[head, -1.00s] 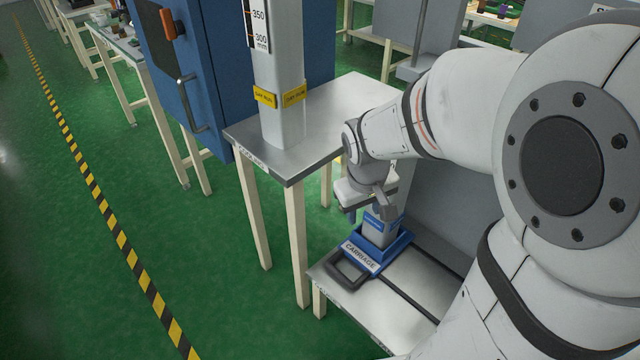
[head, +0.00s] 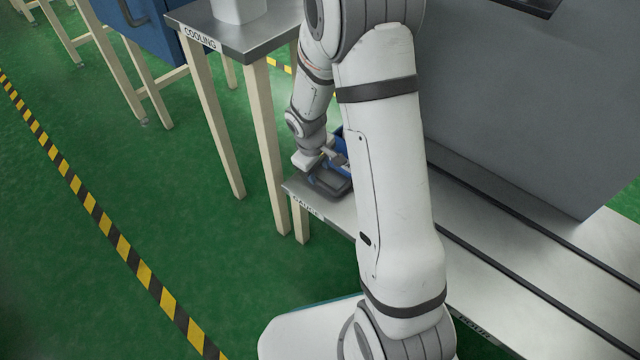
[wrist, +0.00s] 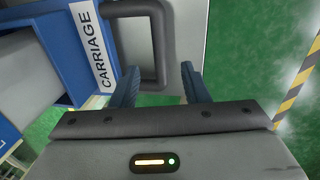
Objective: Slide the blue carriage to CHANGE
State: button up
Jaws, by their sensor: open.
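The blue carriage (head: 342,145) sits at the far left end of the railed bench and is mostly hidden behind my arm in the head view. In the wrist view its blue body (wrist: 68,38) with the white CARRIAGE label is at the upper left. Its dark grey loop handle (wrist: 160,35) sticks out to the right of the label. My gripper (wrist: 159,70) is open, with one finger on each side of the handle's outer bar in the picture. I cannot tell whether the fingers touch it. In the head view my gripper (head: 318,163) is just above the handle (head: 328,184).
The COOLING table (head: 235,38) is beyond the bench's left end. Green floor is clear at left.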

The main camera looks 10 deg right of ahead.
aim_at(321, 183)
jog(key=f+b, duration=0.1)
jog(key=f, duration=0.3)
jog(key=d+f+b, duration=0.1)
jog(key=f, duration=0.1)
jog(key=shift+w+b, duration=0.35)
grip_shut()
